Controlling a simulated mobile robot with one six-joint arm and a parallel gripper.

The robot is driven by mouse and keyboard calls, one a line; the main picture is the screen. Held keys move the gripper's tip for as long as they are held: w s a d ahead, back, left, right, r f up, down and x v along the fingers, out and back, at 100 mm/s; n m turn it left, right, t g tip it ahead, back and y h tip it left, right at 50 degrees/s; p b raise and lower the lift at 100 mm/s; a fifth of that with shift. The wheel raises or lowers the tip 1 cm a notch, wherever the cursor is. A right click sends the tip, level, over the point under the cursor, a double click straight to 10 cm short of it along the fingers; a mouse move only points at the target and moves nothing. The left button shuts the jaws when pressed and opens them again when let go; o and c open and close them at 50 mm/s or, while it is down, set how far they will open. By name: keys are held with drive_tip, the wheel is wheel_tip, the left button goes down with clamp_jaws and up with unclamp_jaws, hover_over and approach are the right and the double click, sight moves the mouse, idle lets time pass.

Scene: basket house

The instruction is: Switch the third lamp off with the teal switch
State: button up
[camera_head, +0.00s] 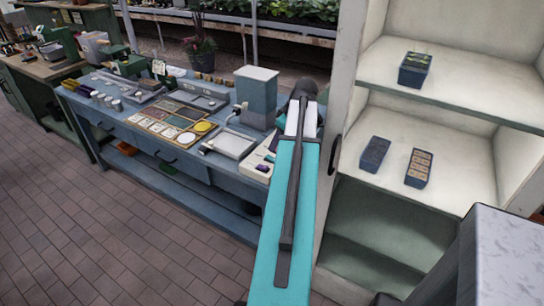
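I cannot make out any lamp. A pale panel or box (260,169) with small coloured pieces on top lies at the right end of the blue workbench (190,172). My arm covers part of it. The pieces are too small to tell whether one is a teal switch. My teal and white arm reaches up from the bottom middle, in front of the bench's right end. My gripper is not in view, so its state and what it touches are hidden.
A pale cabinet (347,130) with open shelves stands close right of my arm; small dark boxes (375,154) sit on its shelves. The bench holds trays, a tray of coloured pads (172,122) and a grey-blue machine (256,95). Brick floor (90,235) is clear at the lower left.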

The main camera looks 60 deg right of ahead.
sight(270, 157)
drive_tip(key=shift+s+d+r, duration=0.15)
drive_tip(key=shift+s+d, duration=0.1)
drive_tip(key=shift+s, duration=0.15)
drive_tip(key=shift+x, duration=0.75)
drive_tip(key=shift+p+x, duration=0.85)
drive_tip(key=shift+x, duration=2.25)
drive_tip(key=shift+w, duration=0.1)
